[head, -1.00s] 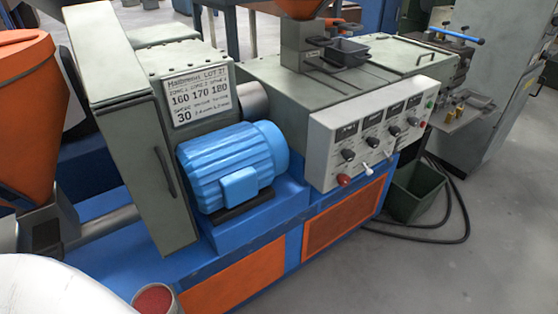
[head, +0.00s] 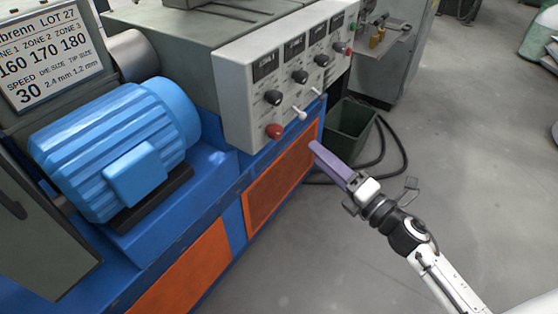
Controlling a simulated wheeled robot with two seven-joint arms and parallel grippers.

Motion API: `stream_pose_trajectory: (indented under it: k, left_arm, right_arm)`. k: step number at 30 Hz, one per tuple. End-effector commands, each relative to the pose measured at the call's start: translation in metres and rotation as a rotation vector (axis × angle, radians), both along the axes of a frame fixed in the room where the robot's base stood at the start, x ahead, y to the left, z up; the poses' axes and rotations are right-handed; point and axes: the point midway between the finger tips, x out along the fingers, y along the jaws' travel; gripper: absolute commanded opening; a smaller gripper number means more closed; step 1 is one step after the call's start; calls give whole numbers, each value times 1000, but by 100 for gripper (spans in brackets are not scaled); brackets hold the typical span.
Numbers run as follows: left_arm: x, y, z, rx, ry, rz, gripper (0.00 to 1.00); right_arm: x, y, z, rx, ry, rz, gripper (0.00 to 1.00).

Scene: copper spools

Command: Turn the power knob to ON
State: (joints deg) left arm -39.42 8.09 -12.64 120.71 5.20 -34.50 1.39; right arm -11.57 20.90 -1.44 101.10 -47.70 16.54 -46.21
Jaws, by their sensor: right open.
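The control panel (head: 228,88) is a light grey box on the front of the machine. At its lower left is a red knob (head: 274,131); its label is too small to read, so I cannot tell whether it is the power knob. Two white levers (head: 300,113) and a row of several black knobs (head: 272,97) are also on the panel. My right gripper (head: 318,150), with purple fingers, comes in from the lower right. It is open and empty, right of and below the red knob, apart from the panel. My left gripper is out of view.
A blue motor (head: 110,150) sits left of the panel on the blue machine base. Orange grilles (head: 283,180) are below. A dark green bin (head: 347,130) and black hoses (head: 398,150) are on the floor behind my right gripper.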

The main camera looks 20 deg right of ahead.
Motion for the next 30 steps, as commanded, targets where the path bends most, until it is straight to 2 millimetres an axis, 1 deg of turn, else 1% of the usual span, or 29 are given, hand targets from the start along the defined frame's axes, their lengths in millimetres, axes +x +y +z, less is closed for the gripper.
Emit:
stream_pose_trajectory:
  k: [1, 3, 6, 9, 12, 14, 17, 24, 30]
  left_arm:
    - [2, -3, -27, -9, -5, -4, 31]
    - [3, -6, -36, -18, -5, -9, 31]
    - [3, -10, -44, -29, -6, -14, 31]
    - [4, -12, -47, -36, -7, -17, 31]
    - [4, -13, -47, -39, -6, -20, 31]
    - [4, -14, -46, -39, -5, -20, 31]
    - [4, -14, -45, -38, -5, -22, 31]
    - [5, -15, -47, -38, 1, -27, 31]
    - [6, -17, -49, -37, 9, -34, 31]
  right_arm:
    - [13, 0, -11, -212, -121, 48, 51]
    - [23, 1, -9, -474, -255, 106, 51]
    - [33, 0, -12, -761, -388, 165, 51]
    - [38, -4, -15, -941, -464, 202, 51]
    - [42, -4, -15, -1023, -496, 220, 51]
    - [46, -2, -15, -1039, -502, 223, 51]
    - [57, 7, -13, -1040, -504, 224, 51]
    - [92, 35, -13, -1034, -503, 222, 51]
    - [114, 52, -14, -1033, -500, 221, 51]
